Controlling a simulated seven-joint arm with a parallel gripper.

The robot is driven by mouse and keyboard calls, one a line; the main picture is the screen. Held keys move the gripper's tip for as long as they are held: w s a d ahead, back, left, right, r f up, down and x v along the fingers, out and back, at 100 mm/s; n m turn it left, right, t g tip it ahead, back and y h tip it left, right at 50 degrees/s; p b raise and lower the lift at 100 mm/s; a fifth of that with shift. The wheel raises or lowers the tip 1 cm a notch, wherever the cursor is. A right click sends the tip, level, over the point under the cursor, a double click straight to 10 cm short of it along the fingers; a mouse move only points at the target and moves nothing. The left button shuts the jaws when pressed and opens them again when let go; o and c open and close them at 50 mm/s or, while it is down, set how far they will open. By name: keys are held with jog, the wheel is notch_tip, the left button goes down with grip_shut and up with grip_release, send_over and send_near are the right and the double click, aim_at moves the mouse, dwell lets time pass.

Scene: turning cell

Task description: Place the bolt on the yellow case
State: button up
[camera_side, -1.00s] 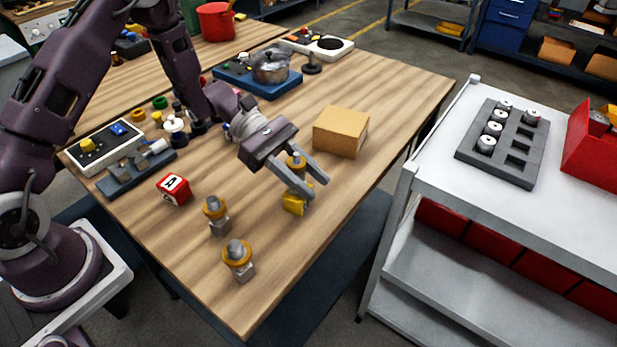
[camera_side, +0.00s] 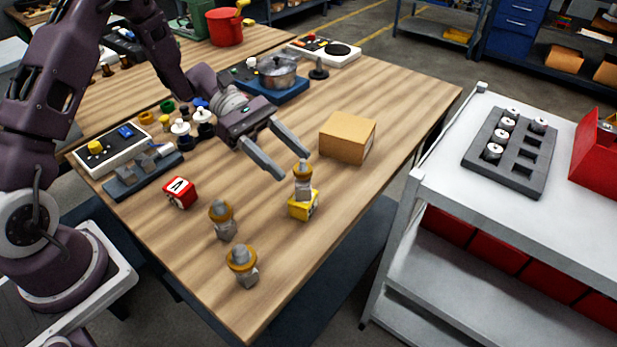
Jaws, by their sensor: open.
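A grey bolt with an orange-yellow collar (camera_side: 303,180) stands upright on top of the yellow case (camera_side: 304,207), on the wooden table. My gripper (camera_side: 295,164) is open and empty. Its fingers are apart, up and to the left of the bolt in the picture, and nothing is between them. Two similar bolts stand on the table to the lower left, one nearer the middle (camera_side: 222,219) and one closer to the front corner (camera_side: 242,265).
A cardboard box (camera_side: 347,138) sits right of my gripper. A red block marked A (camera_side: 180,192) lies to the left. A pot (camera_side: 277,71) stands on a blue unit behind. A cart with a grey slotted tray (camera_side: 510,150) is at right. The table's front right is clear.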

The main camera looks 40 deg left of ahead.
jog(key=v, duration=0.4)
jog(key=shift+a, duration=0.2)
jog(key=s+d+r+m+g+y, duration=0.2)
jog(key=s+d+r+m+y, duration=0.1)
jog(key=s+r+m, duration=0.3)
jog(key=s+a+r+m+t+y, duration=0.2)
jog(key=s+r+m+t+y, duration=0.1)
jog(key=s, duration=0.5)
jog(key=s+a+r+m+t+y, duration=0.2)
jog(key=s+r+m+t+y, duration=0.2)
jog(key=s+m+y, duration=0.3)
jog(key=shift+s+a+r+m+t, duration=0.3)
jog(key=shift+s+r+m, duration=0.15)
jog(key=shift+s+m, duration=0.65)
